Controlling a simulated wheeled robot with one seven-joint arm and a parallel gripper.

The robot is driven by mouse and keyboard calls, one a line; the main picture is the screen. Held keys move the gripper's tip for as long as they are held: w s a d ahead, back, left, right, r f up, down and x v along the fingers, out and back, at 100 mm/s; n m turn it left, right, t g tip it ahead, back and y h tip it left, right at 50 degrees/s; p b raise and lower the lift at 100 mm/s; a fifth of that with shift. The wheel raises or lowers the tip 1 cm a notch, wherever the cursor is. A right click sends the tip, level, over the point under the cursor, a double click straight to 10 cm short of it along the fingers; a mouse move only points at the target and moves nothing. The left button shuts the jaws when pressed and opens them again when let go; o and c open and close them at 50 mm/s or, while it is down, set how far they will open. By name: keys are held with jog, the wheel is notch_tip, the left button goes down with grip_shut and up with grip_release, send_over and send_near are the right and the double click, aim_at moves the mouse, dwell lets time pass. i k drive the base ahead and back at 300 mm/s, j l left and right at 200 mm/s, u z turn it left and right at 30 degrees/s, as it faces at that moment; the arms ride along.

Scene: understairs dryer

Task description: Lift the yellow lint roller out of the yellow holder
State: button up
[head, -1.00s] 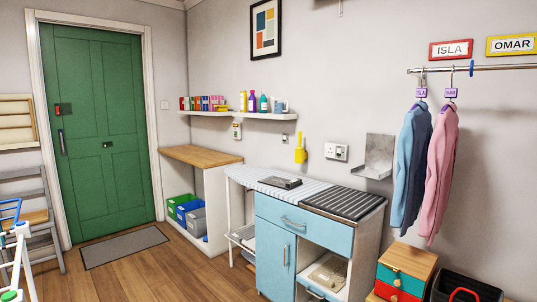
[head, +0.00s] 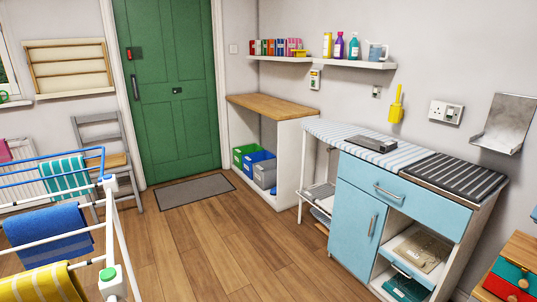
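The yellow lint roller (head: 398,93) stands upright in the yellow holder (head: 396,115), which is fixed to the wall above the striped ironing surface. Its upper part sticks up out of the holder; the lower part is hidden inside. Both look small and far off in the head view. My gripper is not in view.
Below the holder is a blue cabinet (head: 400,210) with a striped top (head: 350,140). A white drying rack (head: 108,215) with towels stands at the front left. A wall shelf (head: 330,62) holds bottles. The wooden floor (head: 220,250) between is clear.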

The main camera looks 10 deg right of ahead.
aim_at(397, 104)
jog(key=i, duration=2.1)
jog(key=i+z, duration=0.15)
jog(key=i, duration=0.4)
jog(key=i+j+z, duration=0.15)
jog(key=i, duration=0.35)
jog(key=i+j+z, duration=0.15)
jog(key=i, duration=0.4)
jog(key=z, duration=0.65)
